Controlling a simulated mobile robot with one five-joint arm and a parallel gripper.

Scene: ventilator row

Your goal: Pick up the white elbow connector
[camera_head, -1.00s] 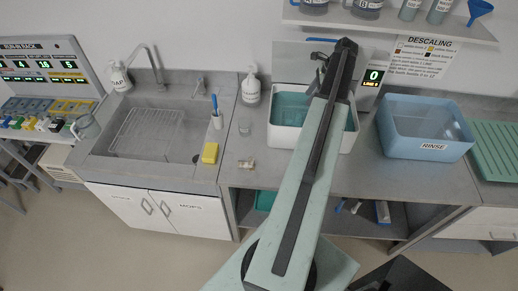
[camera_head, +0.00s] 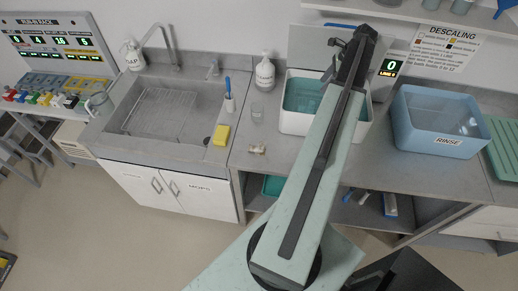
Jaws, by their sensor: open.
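A small whitish piece (camera_head: 257,149) lies on the grey counter, right of the yellow sponge and in front of a clear cup. It may be the white elbow connector, but it is too small for me to be sure of its shape. My gripper (camera_head: 335,43) is at the far end of my raised arm, above the back of the white basin and well away from the small piece. It is open, and I see nothing between its jaws. My arm hides part of the basin and counter.
A white basin with teal liquid (camera_head: 296,124), a blue RINSE tub (camera_head: 445,144) and a soap bottle (camera_head: 265,75) stand on the counter. The sponge (camera_head: 221,135) lies by the sink (camera_head: 135,150). Small coloured parts (camera_head: 45,99) sit at far left. Counter around the whitish piece is mostly clear.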

